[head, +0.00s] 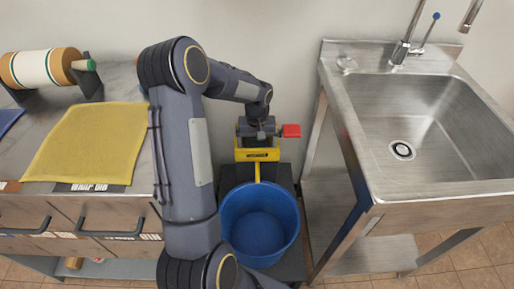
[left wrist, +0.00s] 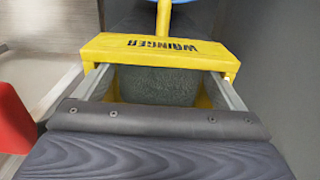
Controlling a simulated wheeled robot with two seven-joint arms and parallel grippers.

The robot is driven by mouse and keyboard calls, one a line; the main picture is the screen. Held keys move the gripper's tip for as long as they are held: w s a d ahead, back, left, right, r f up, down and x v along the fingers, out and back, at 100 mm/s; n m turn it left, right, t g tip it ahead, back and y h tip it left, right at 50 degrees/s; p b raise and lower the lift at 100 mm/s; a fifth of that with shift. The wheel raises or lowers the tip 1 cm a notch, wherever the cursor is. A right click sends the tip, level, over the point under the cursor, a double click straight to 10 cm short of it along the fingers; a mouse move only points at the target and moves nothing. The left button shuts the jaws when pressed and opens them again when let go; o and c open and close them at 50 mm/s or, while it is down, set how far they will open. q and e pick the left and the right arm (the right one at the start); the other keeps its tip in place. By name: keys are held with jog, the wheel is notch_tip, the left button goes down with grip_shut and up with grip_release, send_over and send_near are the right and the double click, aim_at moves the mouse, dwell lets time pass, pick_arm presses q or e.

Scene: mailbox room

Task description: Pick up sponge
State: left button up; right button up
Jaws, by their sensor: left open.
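No sponge can be made out for certain. In the left wrist view, a dark grey-green, rough-surfaced block (left wrist: 158,86) shows inside the frame of the yellow wringer (left wrist: 155,46); I cannot tell whether it is a sponge. The wringer also shows in the head view (head: 257,154), behind a blue bucket. My left gripper (head: 258,112) is above the wringer, close to its red handle (head: 290,130). It is open, and its fingertips are hard to make out. My right gripper is not in view.
The blue bucket (head: 260,222) stands low between the left counter and the steel sink (head: 440,195). A yellow cloth (head: 90,145) and a large roll (head: 40,68) are on the counter. The sink's frame bounds the gap on the right.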

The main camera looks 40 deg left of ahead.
aim_at(257, 146)
pick_arm(q)
jog(key=c, duration=0.8)
jog(key=shift+r, duration=0.1)
jog(key=shift+r, duration=0.45)
notch_tip(257, 146, up, 7)
jog(key=shift+f+p, duration=0.2)
jog(key=shift+p, duration=0.6)
jog(key=s+d, duration=1.2)
jog(key=d, duration=0.1)
jog(key=shift+s+d+f+b, duration=0.1)
jog(key=shift+s+f+b, duration=0.1)
jog(key=shift+f+b, duration=0.1)
